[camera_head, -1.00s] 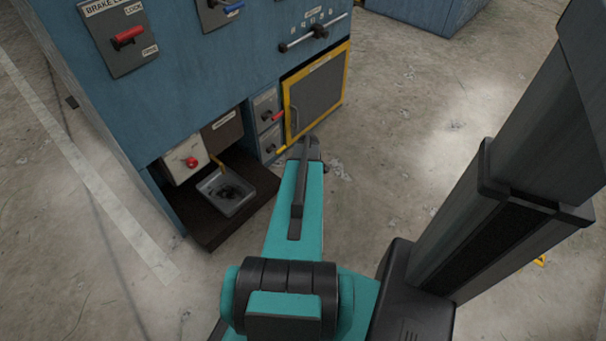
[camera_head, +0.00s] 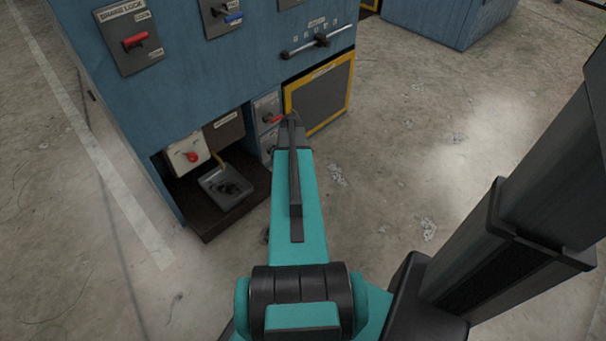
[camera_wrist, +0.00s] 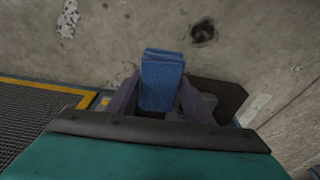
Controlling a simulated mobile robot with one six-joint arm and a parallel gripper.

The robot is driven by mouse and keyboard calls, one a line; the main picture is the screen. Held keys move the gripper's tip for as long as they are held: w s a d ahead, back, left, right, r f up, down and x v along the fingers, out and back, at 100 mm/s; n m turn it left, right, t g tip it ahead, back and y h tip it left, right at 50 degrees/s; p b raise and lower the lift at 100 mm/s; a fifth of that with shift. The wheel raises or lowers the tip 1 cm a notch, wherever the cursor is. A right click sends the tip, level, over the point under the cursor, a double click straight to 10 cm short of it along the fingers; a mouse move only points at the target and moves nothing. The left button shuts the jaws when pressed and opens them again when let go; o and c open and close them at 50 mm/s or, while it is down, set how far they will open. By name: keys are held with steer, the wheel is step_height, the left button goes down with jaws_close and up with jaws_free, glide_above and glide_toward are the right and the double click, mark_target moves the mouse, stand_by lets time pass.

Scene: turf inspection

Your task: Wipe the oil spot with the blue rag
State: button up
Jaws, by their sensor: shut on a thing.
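In the wrist view my gripper (camera_wrist: 160,96) is shut on the folded blue rag (camera_wrist: 162,78), with one dark finger on each side of it. A dark, roundish oil spot (camera_wrist: 203,32) lies on the concrete floor beyond the rag, up and to its right in the picture. The rag is apart from the spot in the picture; its height above the floor is hard to tell. In the head view my arm hides the gripper and rag. A small dark patch (camera_head: 265,236) at the arm's left edge may be the spot.
A blue machine cabinet (camera_head: 200,85) stands at the upper left with levers and a yellow-framed grille (camera_head: 322,97). A grey tray (camera_head: 226,186) sits on its dark low ledge (camera_head: 205,235). Open concrete floor lies to the right.

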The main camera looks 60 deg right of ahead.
steer(key=w+a+r+n+b, duration=0.1)
steer(key=w+a+r, duration=0.4)
steer(key=w+a, duration=0.3)
steer(key=w+a+r+b, duration=0.2)
steer(key=w+a+r, duration=0.35)
steer(key=w, duration=0.45)
steer(key=w+a+r+n+b, duration=0.1)
steer(key=w+a+r, duration=0.3)
steer(key=w+a, duration=0.4)
steer(key=w+a+r+b, duration=0.1)
steer(key=a+r, duration=0.4)
steer(key=a, duration=0.5)
steer(key=w+a+r+b, duration=0.1)
steer(key=w+a+r, duration=0.3)
steer(key=a, duration=0.7)
steer(key=w+a+r+n+b, duration=0.1)
steer(key=w+a+r+b, duration=0.1)
steer(key=a+r, duration=0.5)
steer(key=w+a, duration=0.1)
steer(key=a, duration=0.3)
steer(key=shift+w+a, duration=0.2)
steer(key=shift+w, duration=0.05)
steer(key=shift+s+r, duration=0.1)
steer(key=shift+s, duration=0.05)
